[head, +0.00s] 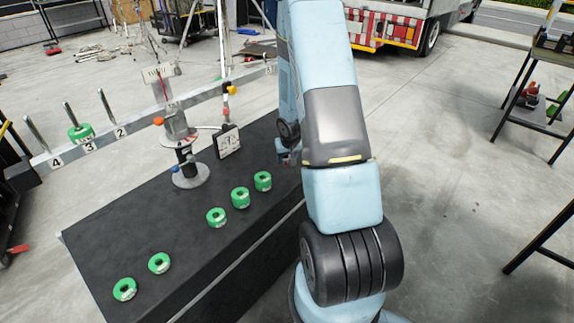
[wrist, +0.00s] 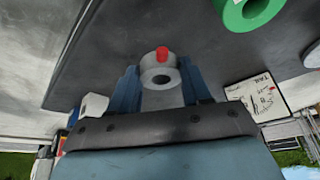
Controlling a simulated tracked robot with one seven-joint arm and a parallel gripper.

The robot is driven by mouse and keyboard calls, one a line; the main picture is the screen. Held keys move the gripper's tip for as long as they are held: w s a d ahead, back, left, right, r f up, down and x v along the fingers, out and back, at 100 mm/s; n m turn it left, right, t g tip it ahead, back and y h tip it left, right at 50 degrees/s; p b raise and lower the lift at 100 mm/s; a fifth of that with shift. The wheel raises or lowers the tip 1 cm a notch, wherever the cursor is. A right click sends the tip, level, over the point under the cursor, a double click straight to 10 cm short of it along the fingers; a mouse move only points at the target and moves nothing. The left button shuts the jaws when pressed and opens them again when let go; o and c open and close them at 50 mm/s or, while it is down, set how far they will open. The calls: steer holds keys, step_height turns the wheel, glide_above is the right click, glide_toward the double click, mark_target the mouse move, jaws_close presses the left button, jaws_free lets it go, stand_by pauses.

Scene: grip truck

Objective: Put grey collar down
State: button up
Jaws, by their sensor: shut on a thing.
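A grey collar (wrist: 147,79) sits between the blue fingers of my gripper (wrist: 161,82) in the wrist view. Its round hole faces the camera, and a small red-tipped piece (wrist: 162,52) shows just beyond it. My gripper is shut on the collar. In the head view, my gripper (head: 288,157) is over the right far part of the black bench (head: 120,225), partly hidden by my arm. The collar cannot be made out there. Whether the collar touches the bench top is unclear.
Several green rings (head: 240,197) lie along the bench's front. Another green ring (head: 80,133) is on peg 3 of the numbered beam (head: 105,138). The beam's stand (head: 190,176) and a white dial card (head: 227,142) stand left of my gripper. Bare bench lies between the rings.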

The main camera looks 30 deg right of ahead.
mark_target(284, 157)
steer(key=shift+w+d+f, duration=0.1)
steer(key=shift+w+f, duration=0.65)
steer(key=shift+f, duration=0.2)
steer(key=shift+w+f, duration=0.75)
steer(key=shift+f, duration=1.6)
steer(key=o, duration=1.3)
